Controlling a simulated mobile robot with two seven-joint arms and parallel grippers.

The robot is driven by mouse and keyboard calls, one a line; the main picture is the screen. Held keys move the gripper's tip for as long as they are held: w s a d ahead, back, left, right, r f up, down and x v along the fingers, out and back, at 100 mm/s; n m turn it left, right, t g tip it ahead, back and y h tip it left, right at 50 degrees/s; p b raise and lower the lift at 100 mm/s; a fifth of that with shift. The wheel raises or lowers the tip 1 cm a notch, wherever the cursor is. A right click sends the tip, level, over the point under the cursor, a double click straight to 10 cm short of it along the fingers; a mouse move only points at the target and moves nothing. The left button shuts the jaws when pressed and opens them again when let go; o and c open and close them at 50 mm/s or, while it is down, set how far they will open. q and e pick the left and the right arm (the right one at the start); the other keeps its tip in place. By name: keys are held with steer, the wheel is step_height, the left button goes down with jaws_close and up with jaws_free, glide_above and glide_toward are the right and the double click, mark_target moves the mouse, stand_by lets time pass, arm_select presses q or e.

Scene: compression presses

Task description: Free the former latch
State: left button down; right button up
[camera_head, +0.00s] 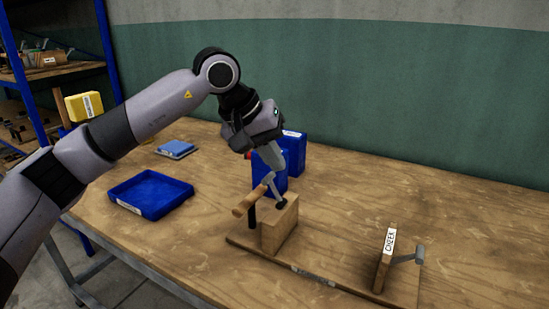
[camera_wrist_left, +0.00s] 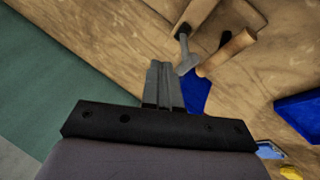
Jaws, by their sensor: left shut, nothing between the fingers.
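My left gripper (camera_head: 276,163) is shut and empty, pointing down just above the metal arm. In the left wrist view the closed fingers (camera_wrist_left: 164,85) lie beside the metal arm (camera_wrist_left: 185,56) and handle (camera_wrist_left: 227,53); I cannot tell whether they touch. My right gripper is not in view.
A block labelled CHEEK (camera_head: 384,262) with a grey lever stands at the strip's right end. A blue bin (camera_head: 294,155) stands behind the latch. The bench's right side is clear.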

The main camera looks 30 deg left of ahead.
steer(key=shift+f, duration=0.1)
arm_select(q)
steer(key=d+r+p+v, duration=0.1)
steer(key=v, duration=1)
steer(key=shift+w+d+r+p, duration=0.2)
steer(key=shift+d+r+p, duration=0.1)
steer(key=shift+r, duration=0.05)
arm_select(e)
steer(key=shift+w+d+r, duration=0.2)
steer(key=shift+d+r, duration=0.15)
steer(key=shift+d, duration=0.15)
